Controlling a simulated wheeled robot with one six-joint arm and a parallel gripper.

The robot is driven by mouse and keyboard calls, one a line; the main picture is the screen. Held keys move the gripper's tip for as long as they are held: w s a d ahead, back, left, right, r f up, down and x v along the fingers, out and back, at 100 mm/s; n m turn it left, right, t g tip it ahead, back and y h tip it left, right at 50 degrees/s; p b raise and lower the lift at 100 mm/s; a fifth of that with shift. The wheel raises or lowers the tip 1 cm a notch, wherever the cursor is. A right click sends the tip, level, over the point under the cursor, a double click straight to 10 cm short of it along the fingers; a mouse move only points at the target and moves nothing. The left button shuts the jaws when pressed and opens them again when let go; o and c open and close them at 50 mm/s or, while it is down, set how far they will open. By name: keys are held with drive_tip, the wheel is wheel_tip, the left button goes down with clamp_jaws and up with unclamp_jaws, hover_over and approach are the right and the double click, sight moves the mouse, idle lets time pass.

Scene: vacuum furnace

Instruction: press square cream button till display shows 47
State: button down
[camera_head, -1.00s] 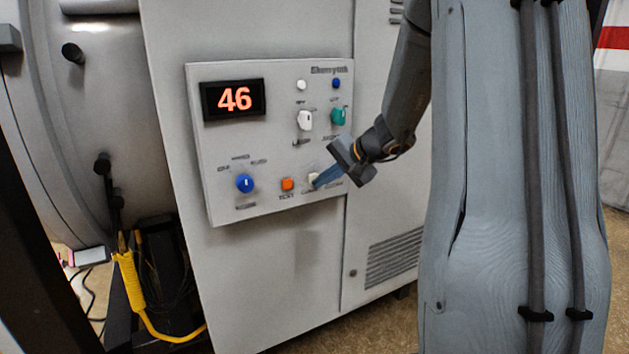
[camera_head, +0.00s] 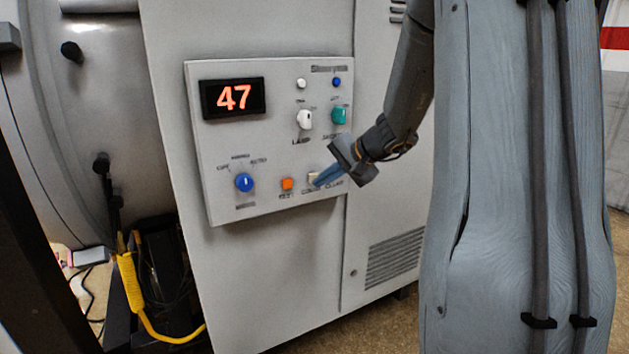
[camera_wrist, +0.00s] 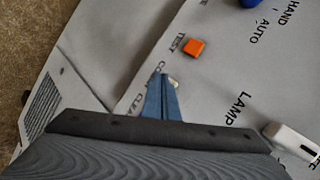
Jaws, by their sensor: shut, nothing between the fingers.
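The display (camera_head: 233,98) on the control panel (camera_head: 225,150) reads 47 in red digits. The square cream button (camera_head: 313,177) sits at the panel's lower right, right of the orange button. My gripper (camera_head: 319,183) is shut and empty, its blue fingertips at the cream button and partly covering it. In the wrist view, the blue fingers (camera_wrist: 162,84) reach to the cream button (camera_wrist: 173,80), of which only a small part shows. I cannot tell whether the tips touch it.
The orange TEST button (camera_head: 287,184) is just left of the cream one. A blue knob (camera_head: 244,182) is further left. A white LAMP switch (camera_head: 305,119) and a green knob (camera_head: 339,115) are above. A yellow cable (camera_head: 130,285) hangs at the lower left.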

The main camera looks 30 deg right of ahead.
drive_tip(key=shift+s, duration=0.4)
drive_tip(key=shift+s+d+b, duration=0.1)
drive_tip(key=shift+s+b, duration=0.7)
drive_tip(key=shift+s, duration=1.7)
drive_tip(key=s+a+f+n+g+h, duration=0.2)
drive_tip(key=s+a+f+n+g, duration=0.2)
drive_tip(key=s+a, duration=0.5)
drive_tip(key=s+a+f+n+g+h, duration=0.2)
drive_tip(key=s+a+f+n+g, duration=0.2)
drive_tip(key=s, duration=0.7)
drive_tip(key=a+f+n, duration=0.2)
drive_tip(key=a+f, duration=0.2)
drive_tip(key=f, duration=0.1)
drive_tip(key=shift+s+a+f+n, duration=0.25)
drive_tip(key=shift+s+a+n, duration=0.05)
drive_tip(key=shift+s+a, duration=0.1)
drive_tip(key=shift+w+d, duration=0.1)
drive_tip(key=shift+d, duration=0.05)
